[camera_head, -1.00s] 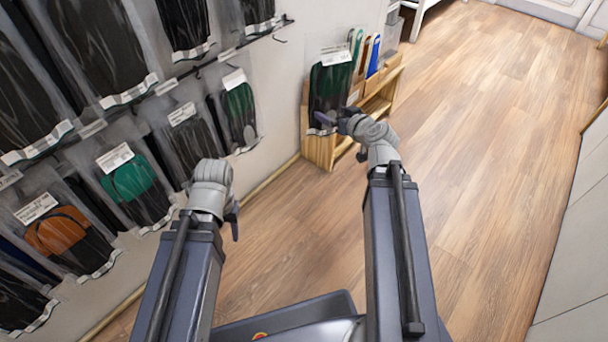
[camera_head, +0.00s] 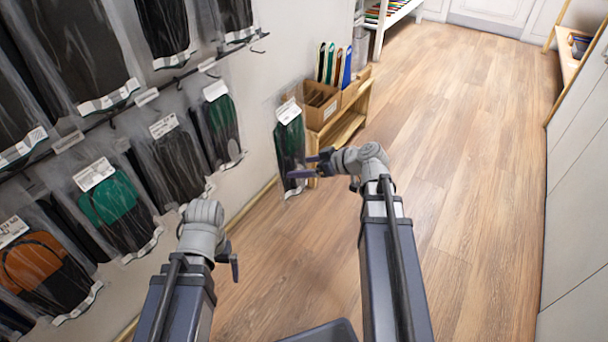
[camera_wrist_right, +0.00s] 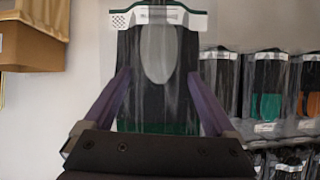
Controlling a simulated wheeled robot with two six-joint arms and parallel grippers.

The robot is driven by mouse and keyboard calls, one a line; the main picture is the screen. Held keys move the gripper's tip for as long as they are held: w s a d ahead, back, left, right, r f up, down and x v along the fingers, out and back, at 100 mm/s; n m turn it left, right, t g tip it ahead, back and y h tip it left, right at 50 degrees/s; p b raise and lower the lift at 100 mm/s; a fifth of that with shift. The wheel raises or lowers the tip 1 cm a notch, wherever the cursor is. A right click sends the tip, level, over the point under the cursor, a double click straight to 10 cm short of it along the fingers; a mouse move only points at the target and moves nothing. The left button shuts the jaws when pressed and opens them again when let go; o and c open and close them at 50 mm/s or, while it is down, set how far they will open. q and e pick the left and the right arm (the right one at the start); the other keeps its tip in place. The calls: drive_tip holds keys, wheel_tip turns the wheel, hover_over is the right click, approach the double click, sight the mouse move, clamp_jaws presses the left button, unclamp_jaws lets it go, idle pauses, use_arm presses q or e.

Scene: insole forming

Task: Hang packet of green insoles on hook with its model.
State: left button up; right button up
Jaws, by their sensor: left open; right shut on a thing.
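A clear packet of dark and green insoles (camera_head: 290,146) with a white label at the top hangs upright beside the wall, left of the wooden shelf. My right gripper (camera_head: 308,166) is shut on its right side, low down. In the right wrist view the packet (camera_wrist_right: 155,85) sits between the fingers of my right gripper (camera_wrist_right: 163,95). Other packets with green insoles hang on the wall rack: one on the lower row (camera_head: 113,207) and one further right (camera_head: 220,125). My left gripper (camera_head: 234,265) is open and empty, low in front of the rack.
An orange-brown insole packet (camera_head: 42,262) and several black ones fill the rack. The upper rail (camera_head: 185,72) ends near a bare hook tip (camera_head: 258,50). A wooden shelf (camera_head: 345,125) with a cardboard box (camera_head: 318,100) stands behind the packet. The floor at right is clear.

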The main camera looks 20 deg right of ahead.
drive_tip(key=shift+a, duration=0.1)
drive_tip(key=w+a, duration=0.4)
drive_tip(key=w, duration=0.2)
drive_tip(key=shift+w+a, duration=0.15)
drive_tip(key=shift+a, duration=0.25)
idle(0.7)
